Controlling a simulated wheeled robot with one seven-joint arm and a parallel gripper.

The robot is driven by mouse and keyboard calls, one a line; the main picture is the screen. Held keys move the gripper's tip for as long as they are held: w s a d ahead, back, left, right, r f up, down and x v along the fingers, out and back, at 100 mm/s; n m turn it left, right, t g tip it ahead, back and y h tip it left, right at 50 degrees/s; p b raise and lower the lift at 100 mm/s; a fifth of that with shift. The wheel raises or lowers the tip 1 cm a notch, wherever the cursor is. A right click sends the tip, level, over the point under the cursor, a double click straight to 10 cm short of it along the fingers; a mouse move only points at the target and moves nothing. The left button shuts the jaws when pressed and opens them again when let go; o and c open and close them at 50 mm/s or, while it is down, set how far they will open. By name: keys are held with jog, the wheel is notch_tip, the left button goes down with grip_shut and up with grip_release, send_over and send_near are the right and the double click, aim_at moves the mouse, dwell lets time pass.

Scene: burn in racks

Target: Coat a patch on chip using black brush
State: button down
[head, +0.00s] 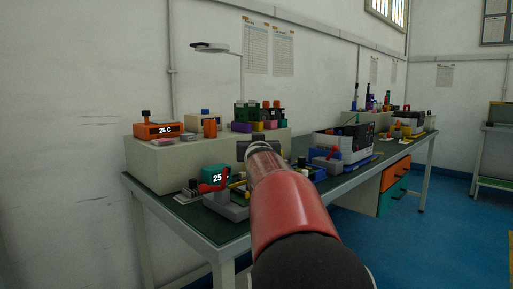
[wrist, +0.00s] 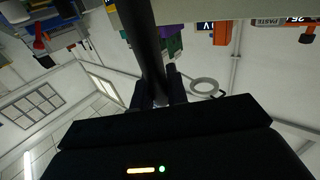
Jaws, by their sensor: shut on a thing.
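In the wrist view, my gripper (wrist: 158,90) is shut on a long dark rod, which looks like the handle of the black brush (wrist: 148,40). The brush runs from between the fingers to the top edge of the picture, and its tip is out of view. The wrist view is tilted, with the bench items hanging along its top edge. In the head view my arm reaches over the bench and hides most of my gripper and the brush. I cannot make out the chip or its patch in either view.
The green-topped bench (head: 185,215) holds a raised grey shelf (head: 160,170). A teal box reading 25 (head: 215,176) and a red-levered fixture (head: 228,205) stand left of my arm.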

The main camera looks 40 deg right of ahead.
jog(key=r, duration=0.1)
jog(key=r+p, duration=0.1)
jog(key=r, duration=0.1)
jog(key=shift+s+a, duration=0.1)
jog(key=shift+a, duration=0.1)
jog(key=shift+r+p, duration=1.35)
jog(key=shift+r, duration=1.05)
